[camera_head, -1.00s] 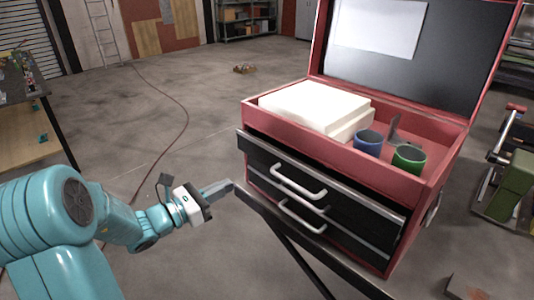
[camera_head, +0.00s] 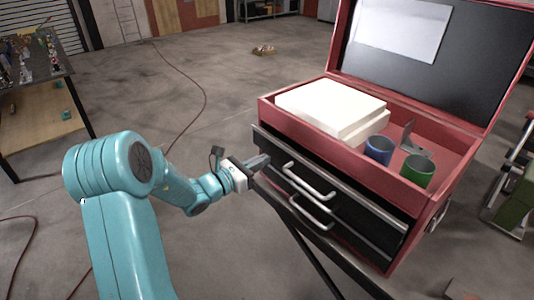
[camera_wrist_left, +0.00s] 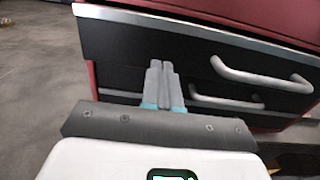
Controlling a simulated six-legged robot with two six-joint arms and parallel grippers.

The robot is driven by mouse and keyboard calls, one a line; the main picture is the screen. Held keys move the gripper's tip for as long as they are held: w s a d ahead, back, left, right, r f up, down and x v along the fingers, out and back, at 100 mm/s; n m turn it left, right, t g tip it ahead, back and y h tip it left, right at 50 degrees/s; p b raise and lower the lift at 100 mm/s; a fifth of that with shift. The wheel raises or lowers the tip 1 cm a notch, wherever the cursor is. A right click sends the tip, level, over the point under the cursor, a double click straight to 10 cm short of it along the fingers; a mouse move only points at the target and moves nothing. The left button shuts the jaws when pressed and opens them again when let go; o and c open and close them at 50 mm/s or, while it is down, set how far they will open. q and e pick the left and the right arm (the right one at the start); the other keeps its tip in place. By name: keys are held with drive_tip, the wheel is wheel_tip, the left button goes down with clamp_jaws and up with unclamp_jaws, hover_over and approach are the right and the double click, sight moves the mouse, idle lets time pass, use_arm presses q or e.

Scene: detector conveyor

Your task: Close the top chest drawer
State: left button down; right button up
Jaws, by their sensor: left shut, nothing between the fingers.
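The red tool chest (camera_head: 300,118) stands on a stand with its lid raised. Its top drawer (camera_head: 345,200) has a black front, a grey upper edge and a white bar handle (camera_head: 308,180). In the head view the drawer front sits slightly out from the chest body. My left gripper (camera_head: 264,160) is shut and empty, at the left end of the top drawer front. In the left wrist view its fingers (camera_wrist_left: 160,70) point at the black drawer front, left of the handle (camera_wrist_left: 262,74). I cannot tell whether they touch it. My right gripper is not in view.
A lower drawer with its own handle (camera_head: 310,212) lies below. The open tray holds white blocks (camera_head: 330,105), a blue cup (camera_head: 379,150) and a green cup (camera_head: 417,171). A workbench (camera_head: 40,125) stands at left. Floor between is clear except a red cable.

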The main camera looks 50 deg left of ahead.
sight(275, 153)
use_arm(q)
drive_tip(key=shift+w, duration=0.95)
drive_tip(key=shift+w+d, duration=0.1)
drive_tip(key=shift+w, duration=0.05)
drive_tip(key=shift+w+f, duration=0.1)
drive_tip(key=shift+w, duration=0.25)
drive_tip(key=w+b, duration=0.1)
drive_tip(key=w, duration=0.1)
drive_tip(key=shift+w+d, duration=0.15)
drive_tip(key=shift+w, duration=0.45)
drive_tip(key=shift+s+r, duration=0.15)
drive_tip(key=shift+r, duration=0.2)
